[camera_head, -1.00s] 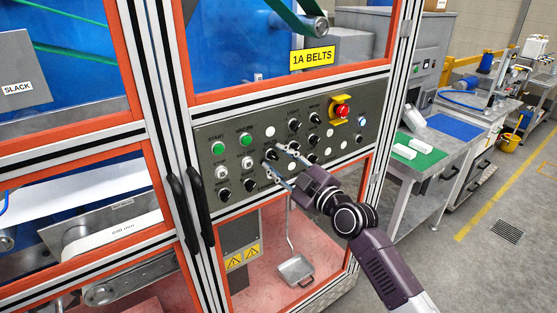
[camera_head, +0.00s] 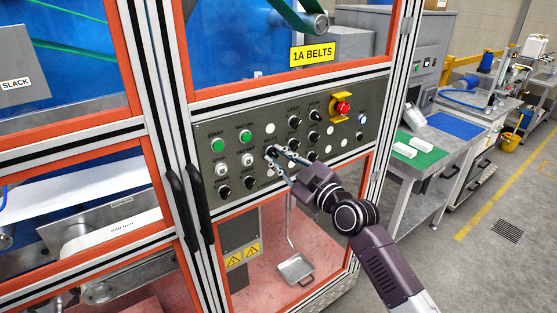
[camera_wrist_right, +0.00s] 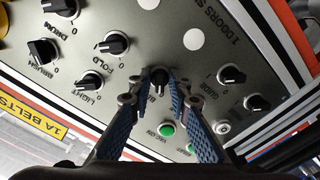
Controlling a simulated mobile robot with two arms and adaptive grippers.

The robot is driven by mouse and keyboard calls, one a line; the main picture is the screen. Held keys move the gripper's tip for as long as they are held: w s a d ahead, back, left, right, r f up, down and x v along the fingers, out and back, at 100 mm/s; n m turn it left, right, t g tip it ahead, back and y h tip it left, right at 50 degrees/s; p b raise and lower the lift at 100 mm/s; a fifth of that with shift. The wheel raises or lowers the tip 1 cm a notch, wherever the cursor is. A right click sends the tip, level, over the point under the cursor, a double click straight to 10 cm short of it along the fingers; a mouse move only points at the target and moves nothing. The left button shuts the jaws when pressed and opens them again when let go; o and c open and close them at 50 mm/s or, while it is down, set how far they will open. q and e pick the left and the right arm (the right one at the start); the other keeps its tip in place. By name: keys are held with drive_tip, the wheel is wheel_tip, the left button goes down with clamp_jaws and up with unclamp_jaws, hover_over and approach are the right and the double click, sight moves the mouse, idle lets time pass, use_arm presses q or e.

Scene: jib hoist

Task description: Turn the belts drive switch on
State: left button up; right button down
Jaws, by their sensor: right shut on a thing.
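A black rotary switch (camera_head: 270,150) sits in the middle of the grey control panel (camera_head: 364,112). In the wrist view the same switch (camera_wrist_right: 158,79) lies between my fingertips, its label partly hidden, with a "0" to its left. I cannot read its full name or exact setting. My right gripper (camera_head: 275,156) is closed around it, one finger on each side; its blue-padded fingers also show in the wrist view (camera_wrist_right: 157,95). My left gripper is not in view.
Other black knobs (camera_wrist_right: 117,43), green buttons (camera_head: 217,146) and a red emergency stop (camera_head: 343,109) share the panel. Black door handles (camera_head: 200,205) stand to the left. A workbench (camera_head: 410,180) is at the right.

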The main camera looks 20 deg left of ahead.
drive_tip(key=m+b, duration=0.1)
drive_tip(key=m, duration=0.2)
drive_tip(key=shift+f+m, duration=0.15)
drive_tip(key=shift+m, duration=0.15)
drive_tip(key=m+b, duration=0.1)
drive_tip(key=m, duration=0.3)
drive_tip(key=shift+s+m, duration=0.1)
drive_tip(key=shift+m, duration=0.2)
drive_tip(key=m, duration=0.3)
drive_tip(key=shift+a+m, duration=0.1)
drive_tip(key=shift+m, duration=0.2)
drive_tip(key=shift+m+p, duration=0.75)
drive_tip(key=shift+m, duration=1.45)
drive_tip(key=c, duration=1.8)
unclamp_jaws()
drive_tip(key=shift+s, duration=0.1)
